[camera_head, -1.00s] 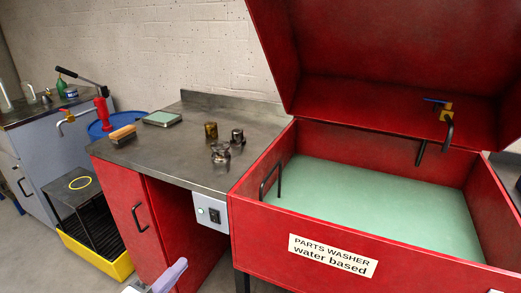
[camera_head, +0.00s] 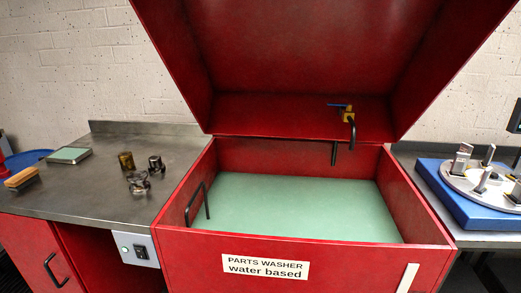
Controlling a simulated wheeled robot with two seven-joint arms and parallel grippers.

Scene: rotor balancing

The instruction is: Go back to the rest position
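Neither of my grippers shows in the head view now. A red parts washer (camera_head: 190,255) with its lid (camera_head: 290,60) raised stands in the middle, and its basin (camera_head: 290,205) has a pale green bottom. On the steel bench (camera_head: 90,195) to its left are a brass-coloured cylinder (camera_head: 126,161), a dark metal cylinder (camera_head: 156,164) and a shiny metal part (camera_head: 138,182).
A wooden brush (camera_head: 21,178) and a green-topped flat box (camera_head: 69,155) lie on the bench. A blue fixture with a round plate (camera_head: 455,195) stands on a table at right. A tap (camera_head: 347,115) and a black handle (camera_head: 197,204) are at the washer.

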